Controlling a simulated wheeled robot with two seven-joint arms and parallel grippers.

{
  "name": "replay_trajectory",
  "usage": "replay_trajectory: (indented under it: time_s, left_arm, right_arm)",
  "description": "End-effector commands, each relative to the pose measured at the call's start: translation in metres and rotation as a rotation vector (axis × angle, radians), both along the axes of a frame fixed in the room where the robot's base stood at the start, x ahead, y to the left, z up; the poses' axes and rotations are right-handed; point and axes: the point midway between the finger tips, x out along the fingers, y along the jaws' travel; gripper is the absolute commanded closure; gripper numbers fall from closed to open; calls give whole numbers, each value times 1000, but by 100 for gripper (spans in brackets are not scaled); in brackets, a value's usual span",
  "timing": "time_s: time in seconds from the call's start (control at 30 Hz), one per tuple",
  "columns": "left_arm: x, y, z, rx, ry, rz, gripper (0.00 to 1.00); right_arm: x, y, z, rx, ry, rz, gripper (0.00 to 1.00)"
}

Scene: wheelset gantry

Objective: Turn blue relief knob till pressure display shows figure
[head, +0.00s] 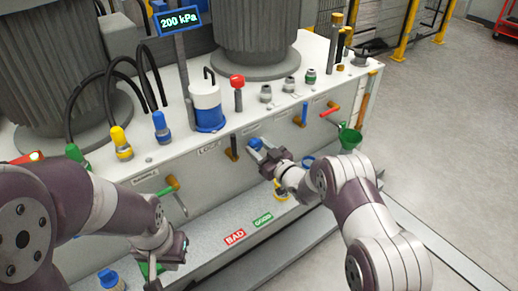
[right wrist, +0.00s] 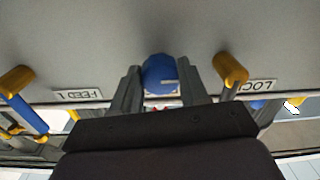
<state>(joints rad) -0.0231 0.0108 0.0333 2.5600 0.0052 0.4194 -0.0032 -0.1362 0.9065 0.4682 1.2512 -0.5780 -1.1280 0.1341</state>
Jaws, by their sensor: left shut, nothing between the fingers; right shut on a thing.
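The blue relief knob (head: 255,142) sits on the front face of the white cabinet, and only part of it shows in the head view. My right gripper (head: 262,151) reaches it from the front and is shut on it. In the right wrist view the blue knob (right wrist: 159,73) lies between the two grey fingers, with a light mark on its face. The pressure display (head: 178,21) on a post at the top reads 200 kPa. My left gripper (head: 150,266) is low at the front left, away from the knob, shut and empty.
Yellow-based handles flank the knob in the wrist view, beside a FEED label (right wrist: 77,95) and another label (right wrist: 257,86). Fittings and a red-topped post (head: 237,82) stand on the cabinet top. BAD (head: 234,237) and GOOD (head: 263,220) labels lie on the shelf below.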

Motion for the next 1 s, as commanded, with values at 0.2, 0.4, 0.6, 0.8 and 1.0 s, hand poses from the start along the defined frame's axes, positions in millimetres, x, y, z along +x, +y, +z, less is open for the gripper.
replay_trajectory:
  time_s: [0.2,0.4,0.6,0.8,1.0]
  left_arm:
    - [0,0,2,0,0,0,100]
    - [0,0,4,0,0,0,100]
    - [0,0,7,0,0,0,100]
    - [0,0,10,0,0,0,100]
    - [0,0,14,0,0,0,100]
  right_arm:
    - [0,0,0,73,53,1,86]
    - [0,1,1,204,147,1,86]
    - [-1,1,0,357,260,0,86]
    - [-1,1,1,511,372,0,86]
    - [-1,1,1,666,484,0,86]
